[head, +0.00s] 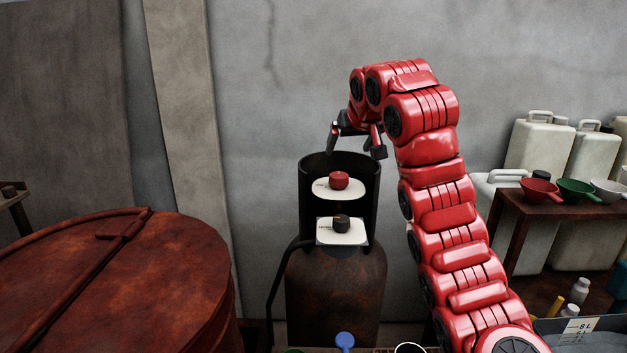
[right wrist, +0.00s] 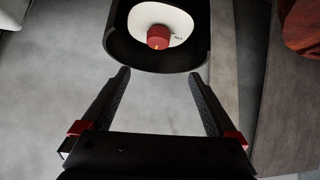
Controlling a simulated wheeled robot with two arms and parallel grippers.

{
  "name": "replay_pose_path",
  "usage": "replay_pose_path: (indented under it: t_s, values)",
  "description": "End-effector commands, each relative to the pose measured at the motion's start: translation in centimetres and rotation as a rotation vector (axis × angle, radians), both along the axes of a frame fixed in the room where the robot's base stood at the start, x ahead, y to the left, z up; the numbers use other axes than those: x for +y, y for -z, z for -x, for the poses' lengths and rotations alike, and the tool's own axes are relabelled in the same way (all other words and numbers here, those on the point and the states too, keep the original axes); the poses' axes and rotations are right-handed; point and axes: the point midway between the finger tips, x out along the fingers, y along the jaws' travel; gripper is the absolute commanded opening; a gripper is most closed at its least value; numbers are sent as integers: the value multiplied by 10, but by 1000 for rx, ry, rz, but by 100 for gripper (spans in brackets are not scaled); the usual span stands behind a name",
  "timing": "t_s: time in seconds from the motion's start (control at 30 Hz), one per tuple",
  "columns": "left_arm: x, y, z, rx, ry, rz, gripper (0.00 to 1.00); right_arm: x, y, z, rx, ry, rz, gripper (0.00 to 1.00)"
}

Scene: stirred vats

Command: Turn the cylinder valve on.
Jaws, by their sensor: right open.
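A rusty brown gas cylinder (head: 335,290) stands against the wall with a black open collar (head: 311,205) on top. Inside the collar a round red knob (head: 339,180) sits on a white plate (head: 325,190). A dark knob (head: 341,223) sits on a second white plate (head: 327,236) lower at the front. My right gripper (head: 355,150) is open and empty above the collar, apart from the red knob. In the right wrist view the red knob (right wrist: 158,37) lies beyond the open fingertips (right wrist: 160,73), inside the collar (right wrist: 158,60). My left gripper is not in view.
A large rusty lidded vat (head: 120,280) fills the lower left. White jugs (head: 540,145) stand at the right beside a wooden stand (head: 510,215) with red, green and white scoops. A blue knob-like thing (head: 345,341) shows at the bottom edge. The wall is close behind the cylinder.

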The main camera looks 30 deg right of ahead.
Motion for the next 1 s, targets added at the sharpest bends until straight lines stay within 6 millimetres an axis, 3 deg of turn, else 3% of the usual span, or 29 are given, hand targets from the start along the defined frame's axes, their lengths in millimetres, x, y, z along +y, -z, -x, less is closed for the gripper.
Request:
replay_pose_path:
  t_s: [0.13, 0.43, 0.5, 0.67, 1.0]
  values:
    - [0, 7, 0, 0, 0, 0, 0, 0, 5, 3, 22, 6, 6, 94]
    - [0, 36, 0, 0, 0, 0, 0, -5, 29, -16, 21, 2, 1, 94]
    - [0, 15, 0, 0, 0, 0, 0, -8, 22, -23, 14, -2, -4, 94]
    - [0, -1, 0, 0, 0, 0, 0, -13, 35, -33, 17, 2, -2, 94]
    - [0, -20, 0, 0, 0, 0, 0, -37, 95, -82, 26, 6, 0, 94]
